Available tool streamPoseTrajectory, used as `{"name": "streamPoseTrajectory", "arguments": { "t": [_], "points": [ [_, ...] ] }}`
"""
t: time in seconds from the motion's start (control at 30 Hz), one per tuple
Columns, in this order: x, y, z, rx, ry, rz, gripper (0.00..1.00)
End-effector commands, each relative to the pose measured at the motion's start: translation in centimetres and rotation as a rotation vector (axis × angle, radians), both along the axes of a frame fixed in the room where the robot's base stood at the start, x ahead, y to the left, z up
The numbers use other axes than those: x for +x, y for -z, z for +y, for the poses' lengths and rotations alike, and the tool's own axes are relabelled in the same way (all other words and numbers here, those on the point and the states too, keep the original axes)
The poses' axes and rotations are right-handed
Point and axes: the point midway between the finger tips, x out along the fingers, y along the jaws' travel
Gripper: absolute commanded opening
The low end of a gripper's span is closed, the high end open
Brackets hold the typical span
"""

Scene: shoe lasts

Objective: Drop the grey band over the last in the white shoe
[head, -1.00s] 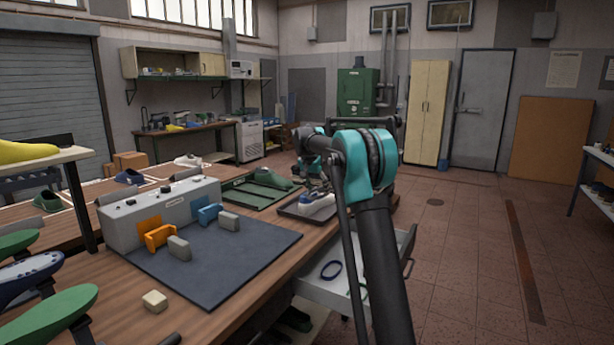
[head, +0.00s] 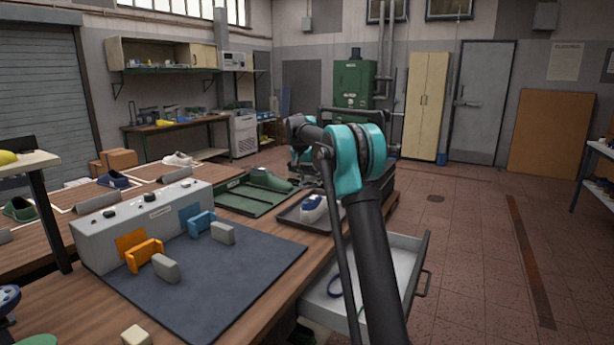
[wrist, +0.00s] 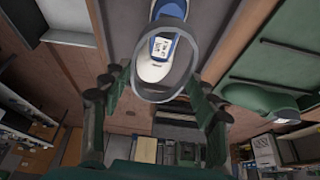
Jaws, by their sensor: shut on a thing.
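The white shoe (head: 313,209) with a blue last in it sits on a dark tray (head: 288,217) at the bench's far right. It also shows in the wrist view, where the white shoe (wrist: 153,72) is at the top centre. My gripper (wrist: 157,90) is shut on the grey band (wrist: 137,88), a thin ring held between its fingers. In the wrist view the ring frames part of the shoe and last; I cannot tell its height above them. In the head view my arm hides the gripper and band.
A green tray (head: 238,203) with a green shoe lies left of the dark tray. A dark mat (head: 235,270) with orange and blue clamps is nearer, beside a grey control box (head: 140,225). An open drawer (head: 400,262) holding a blue band juts out at the bench's right.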

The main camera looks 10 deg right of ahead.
Motion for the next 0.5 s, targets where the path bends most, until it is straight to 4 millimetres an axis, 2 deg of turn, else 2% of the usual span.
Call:
{"name": "streamPoseTrajectory", "arguments": {
  "t": [0.17, 0.5],
  "points": [
    [0.0, 0.9, 0.0, 0.000, 0.000, 0.000, 0.42],
    [0.0, 3.9, 0.0, 0.000, 0.000, 0.000, 0.42]
  ]
}}
